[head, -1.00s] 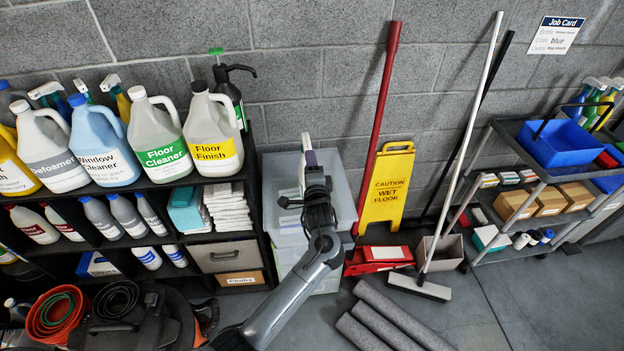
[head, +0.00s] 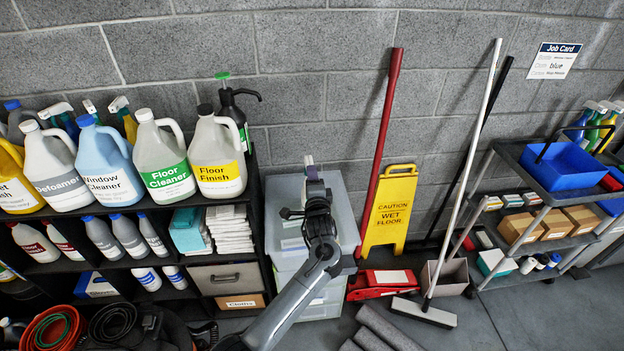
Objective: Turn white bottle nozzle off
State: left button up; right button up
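The white bottle stands on the lid of a clear plastic bin (head: 345,200) against the wall, mostly hidden behind my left gripper. Only its narrow top, the white and purple nozzle (head: 310,168), shows just above the gripper. My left gripper (head: 315,188) reaches up from the bottom of the head view and overlaps the bottle. Its fingers are dark and seen from behind, so I cannot tell whether they are open or shut, or whether they touch the bottle. My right gripper is not in view.
A black shelf (head: 258,235) with jugs, including Floor Finish (head: 217,165), stands at left. A black pump bottle (head: 232,110) stands behind it. A yellow wet floor sign (head: 388,210), red-handled tool (head: 383,130) and broom (head: 424,312) stand right of the bin. A cart (head: 530,160) is at far right.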

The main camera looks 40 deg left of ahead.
pick_arm(q)
jog(key=c, duration=0.4)
jog(key=shift+o, duration=0.2)
jog(key=n+b, duration=0.5)
jog(key=n, duration=1.2)
jog(key=shift+f+n+b, duration=0.1)
jog(key=shift+n+b, duration=0.2)
jog(key=shift+n, duration=0.1)
jog(key=shift+o, duration=0.2)
jog(key=shift+n, duration=0.5)
jog(key=o, duration=0.6)
jog(key=shift+c, duration=0.2)
